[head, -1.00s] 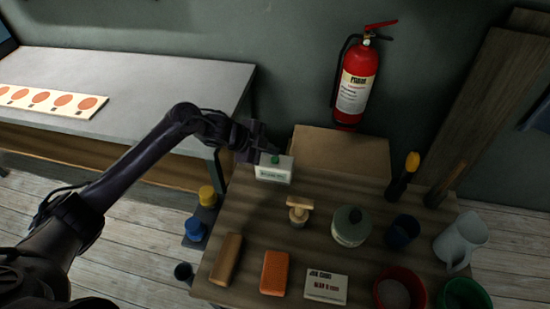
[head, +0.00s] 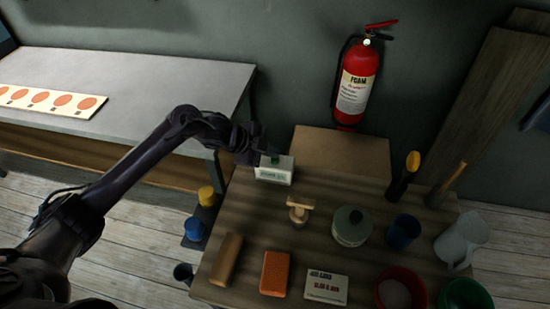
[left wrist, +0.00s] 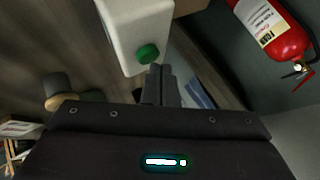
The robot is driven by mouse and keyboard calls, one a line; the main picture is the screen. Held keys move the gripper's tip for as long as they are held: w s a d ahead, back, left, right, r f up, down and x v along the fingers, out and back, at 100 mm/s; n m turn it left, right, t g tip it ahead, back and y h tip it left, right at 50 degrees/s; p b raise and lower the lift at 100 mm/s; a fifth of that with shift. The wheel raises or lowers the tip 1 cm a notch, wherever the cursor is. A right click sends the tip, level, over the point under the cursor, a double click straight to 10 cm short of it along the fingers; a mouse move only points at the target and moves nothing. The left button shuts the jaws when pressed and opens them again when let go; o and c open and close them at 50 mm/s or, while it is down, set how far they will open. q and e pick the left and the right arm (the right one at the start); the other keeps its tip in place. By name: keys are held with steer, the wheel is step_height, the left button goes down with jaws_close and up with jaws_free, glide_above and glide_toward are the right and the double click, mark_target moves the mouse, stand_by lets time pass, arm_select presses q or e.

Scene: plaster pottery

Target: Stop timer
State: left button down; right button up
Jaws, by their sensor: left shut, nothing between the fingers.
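The timer (head: 273,174) is a small white box with a green button (head: 275,158) on top. It stands at the back left of the wooden table. In the left wrist view the timer (left wrist: 136,30) and its round green button (left wrist: 148,53) show close up. My left gripper (head: 262,154) is shut and empty, its fingertips (left wrist: 158,70) right beside the button. I cannot tell whether they touch it. The writing on the timer's front is too small to read. My right gripper is in neither view.
The wooden table also holds a stamp-like tool (head: 299,212), a lidded grey jar (head: 351,228), a blue cup (head: 403,232), an orange sponge-like block (head: 274,273) and a white pitcher (head: 460,240). A cardboard box (head: 340,152) stands behind. A fire extinguisher (head: 356,85) hangs on the wall.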

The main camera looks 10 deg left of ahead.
mark_target(271, 161)
arm_select(q)
steer(key=shift+f, duration=0.45)
stand_by(0.6)
steer(key=shift+r+p, duration=0.55)
steer(key=shift+r, duration=0.35)
steer(key=shift+r, duration=0.1)
step_height(271, 161, up, 5)
steer(key=p, duration=0.4)
steer(key=shift+a, duration=0.1)
stand_by(0.4)
